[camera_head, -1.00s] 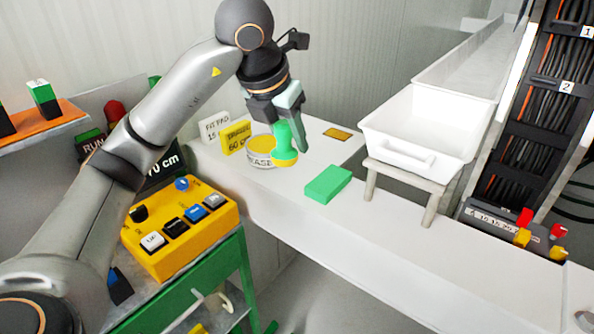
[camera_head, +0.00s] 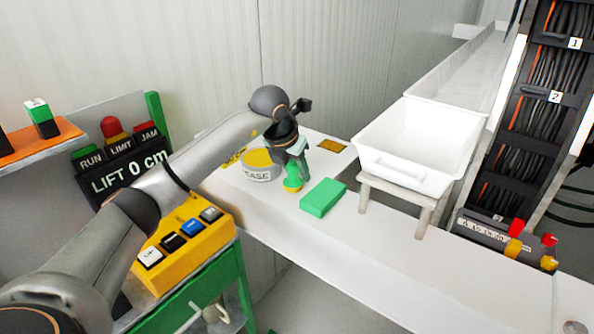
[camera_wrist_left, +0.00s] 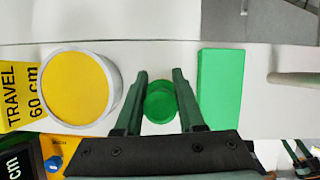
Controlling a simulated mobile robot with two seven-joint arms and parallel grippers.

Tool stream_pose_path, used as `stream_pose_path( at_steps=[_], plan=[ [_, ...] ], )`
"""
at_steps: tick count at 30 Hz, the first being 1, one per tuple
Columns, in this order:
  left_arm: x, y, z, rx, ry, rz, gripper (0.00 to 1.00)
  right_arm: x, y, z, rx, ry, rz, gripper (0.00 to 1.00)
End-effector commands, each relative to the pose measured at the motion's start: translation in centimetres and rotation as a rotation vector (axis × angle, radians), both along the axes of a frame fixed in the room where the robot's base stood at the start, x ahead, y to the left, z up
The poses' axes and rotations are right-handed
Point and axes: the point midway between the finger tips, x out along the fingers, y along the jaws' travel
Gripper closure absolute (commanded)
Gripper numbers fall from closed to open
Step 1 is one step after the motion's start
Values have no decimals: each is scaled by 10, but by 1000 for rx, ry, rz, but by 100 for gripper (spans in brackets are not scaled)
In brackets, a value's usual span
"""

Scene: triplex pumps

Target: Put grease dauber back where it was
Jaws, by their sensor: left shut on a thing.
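The grease dauber (camera_head: 292,177) has a green handle and a yellow lower end. My left gripper (camera_head: 291,160) is shut on its handle from above and holds it upright over the white beam. Its lower end is at or just above the surface; I cannot tell if it touches. It stands between the grease tin (camera_head: 262,174), with a yellow top, and a green block (camera_head: 323,198). In the left wrist view the dauber (camera_wrist_left: 160,104) shows as a green round shape between the fingers (camera_wrist_left: 160,80), apart from tin and block.
A white tub (camera_head: 403,174) on a stand is right of the green block. A yellow button box (camera_head: 190,250) and a LIFT display (camera_head: 128,178) are at the left. The yellow TRAVEL card (camera_wrist_left: 22,92) is beside the tin.

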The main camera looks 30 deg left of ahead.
Motion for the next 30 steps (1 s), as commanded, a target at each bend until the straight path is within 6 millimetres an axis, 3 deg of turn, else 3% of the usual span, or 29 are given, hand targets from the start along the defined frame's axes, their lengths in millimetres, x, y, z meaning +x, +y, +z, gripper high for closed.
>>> stream_pose_path(
  at_steps=[12,13,15,21,30],
  plan=[
    [0,0,-8,-1,-3,0,100,0,0,-3,1,0,-1,50],
    [0,0,-8,-1,-3,0,59,0,0,-2,1,0,-1,50],
    [0,0,-7,-1,-3,0,52,0,0,-2,1,0,-1,50],
    [0,0,-7,-1,-3,0,32,0,0,-2,1,0,-1,50],
    [0,0,-1,-1,-4,0,32,0,0,2,1,0,-1,50]
  ],
)
